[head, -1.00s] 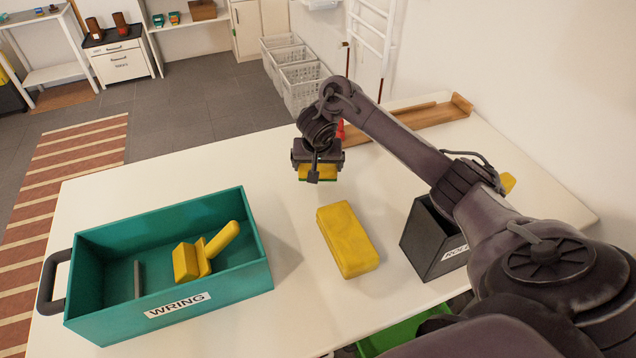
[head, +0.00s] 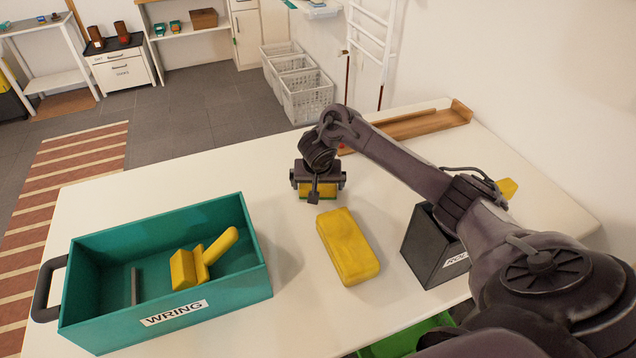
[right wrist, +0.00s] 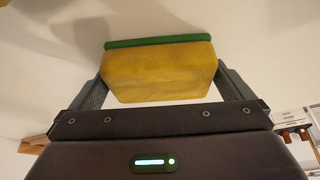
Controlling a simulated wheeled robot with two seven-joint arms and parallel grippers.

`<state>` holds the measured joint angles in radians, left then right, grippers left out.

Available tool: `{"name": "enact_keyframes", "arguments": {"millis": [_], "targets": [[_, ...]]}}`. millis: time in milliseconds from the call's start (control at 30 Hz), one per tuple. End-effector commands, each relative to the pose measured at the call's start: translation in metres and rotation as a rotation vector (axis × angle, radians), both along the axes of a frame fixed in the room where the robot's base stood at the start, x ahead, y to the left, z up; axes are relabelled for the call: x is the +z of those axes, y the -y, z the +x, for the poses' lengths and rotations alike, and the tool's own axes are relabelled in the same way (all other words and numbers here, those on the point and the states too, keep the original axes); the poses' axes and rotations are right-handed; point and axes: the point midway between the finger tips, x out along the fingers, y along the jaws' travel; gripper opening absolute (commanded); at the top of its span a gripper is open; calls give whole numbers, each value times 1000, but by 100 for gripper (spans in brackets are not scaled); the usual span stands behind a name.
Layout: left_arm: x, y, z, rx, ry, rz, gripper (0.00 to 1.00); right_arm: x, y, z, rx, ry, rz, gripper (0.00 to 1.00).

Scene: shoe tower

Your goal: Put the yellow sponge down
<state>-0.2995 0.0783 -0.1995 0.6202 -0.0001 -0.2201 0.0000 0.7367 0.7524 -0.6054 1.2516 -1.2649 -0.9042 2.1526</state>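A yellow sponge with a green layer (right wrist: 158,72) sits between the fingers of my right gripper (head: 318,190), at the table's far side. In the right wrist view both fingers press on its sides, with the green layer towards the table surface. In the head view only part of this sponge (head: 319,191) shows below the gripper, low over the white table (head: 330,300); I cannot tell whether it touches. A larger plain yellow block (head: 347,246) lies on the table nearer to me, apart from the gripper. My left gripper is not in view.
A teal bin marked WRING (head: 258,262) stands at the left, with a yellow handled tool (head: 205,260) and a grey bar inside. A dark grey box (head: 425,250) stands right, partly behind my arm. A wooden tray (head: 425,123) lies at the back.

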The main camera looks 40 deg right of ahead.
Motion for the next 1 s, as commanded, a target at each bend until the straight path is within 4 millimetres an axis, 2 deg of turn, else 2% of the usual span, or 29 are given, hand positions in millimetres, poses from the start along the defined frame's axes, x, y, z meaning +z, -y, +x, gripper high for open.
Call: {"name": "enact_keyframes", "arguments": {"millis": [167, 367, 433, 600, 800, 1000], "targets": [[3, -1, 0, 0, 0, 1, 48, 10, -1, -1, 0, 1, 1, 100], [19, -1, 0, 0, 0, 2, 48, 48, -10, -12, 3, 3, 0, 100], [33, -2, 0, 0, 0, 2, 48, 65, -12, -17, 2, 2, -2, 100], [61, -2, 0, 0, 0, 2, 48, 90, -18, -26, 1, 1, -3, 100], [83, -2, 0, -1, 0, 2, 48, 109, -24, -33, 0, 1, -2, 100], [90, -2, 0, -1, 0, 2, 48, 115, -27, -37, 0, 0, 0, 100]]}}
